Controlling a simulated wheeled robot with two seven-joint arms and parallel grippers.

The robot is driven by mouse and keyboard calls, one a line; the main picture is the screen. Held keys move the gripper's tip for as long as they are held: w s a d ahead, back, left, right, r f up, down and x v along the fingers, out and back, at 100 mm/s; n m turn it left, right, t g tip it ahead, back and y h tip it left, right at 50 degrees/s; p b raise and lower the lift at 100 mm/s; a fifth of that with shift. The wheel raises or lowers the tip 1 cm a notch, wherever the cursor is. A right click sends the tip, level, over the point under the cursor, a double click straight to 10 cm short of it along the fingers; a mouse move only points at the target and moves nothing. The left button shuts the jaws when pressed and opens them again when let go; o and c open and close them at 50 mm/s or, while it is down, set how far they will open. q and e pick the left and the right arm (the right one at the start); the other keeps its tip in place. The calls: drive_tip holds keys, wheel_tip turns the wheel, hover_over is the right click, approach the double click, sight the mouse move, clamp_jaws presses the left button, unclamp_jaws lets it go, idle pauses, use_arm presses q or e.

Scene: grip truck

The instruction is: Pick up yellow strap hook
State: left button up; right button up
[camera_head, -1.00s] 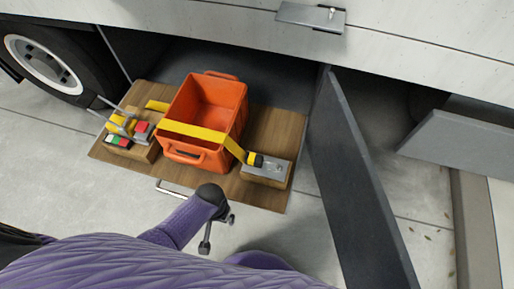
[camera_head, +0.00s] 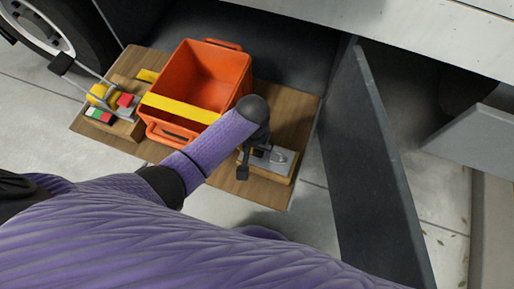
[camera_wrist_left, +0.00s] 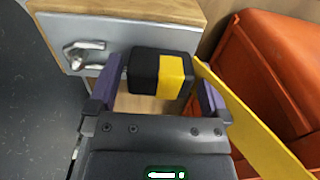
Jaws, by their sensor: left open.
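The yellow strap (camera_head: 180,108) lies across the front of the orange crate (camera_head: 212,78). Its hook end, a black and yellow block (camera_wrist_left: 158,74), shows in the left wrist view beside a metal plate on a wooden block. My left gripper (camera_head: 254,158) is over the front right of the wooden board, by the metal plate (camera_head: 272,158). In the left wrist view its open purple fingers (camera_wrist_left: 158,88) stand on either side of the hook, with gaps showing. In the head view the arm and gripper hide the hook. My right gripper is not in view.
The wooden board (camera_head: 265,187) carries the crate and, at left, a block with coloured buttons (camera_head: 100,115) and levers. A dark open door panel (camera_head: 368,165) stands right of the board. A truck wheel (camera_head: 45,30) is at far left.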

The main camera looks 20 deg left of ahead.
use_arm(q)
drive_tip(key=shift+r, duration=0.2)
drive_tip(key=shift+c, duration=0.7)
drive_tip(key=c, duration=1)
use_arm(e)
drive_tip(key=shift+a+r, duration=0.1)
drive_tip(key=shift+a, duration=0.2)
use_arm(q)
wheel_tip(320, 180, up, 10)
drive_tip(key=p, duration=0.7)
drive_tip(key=shift+p, duration=0.3)
drive_tip(key=shift+d+r, duration=0.15)
drive_tip(key=shift+d+p, duration=0.3)
wheel_tip(320, 180, up, 4)
drive_tip(key=p, duration=0.4)
drive_tip(key=shift+p, duration=0.35)
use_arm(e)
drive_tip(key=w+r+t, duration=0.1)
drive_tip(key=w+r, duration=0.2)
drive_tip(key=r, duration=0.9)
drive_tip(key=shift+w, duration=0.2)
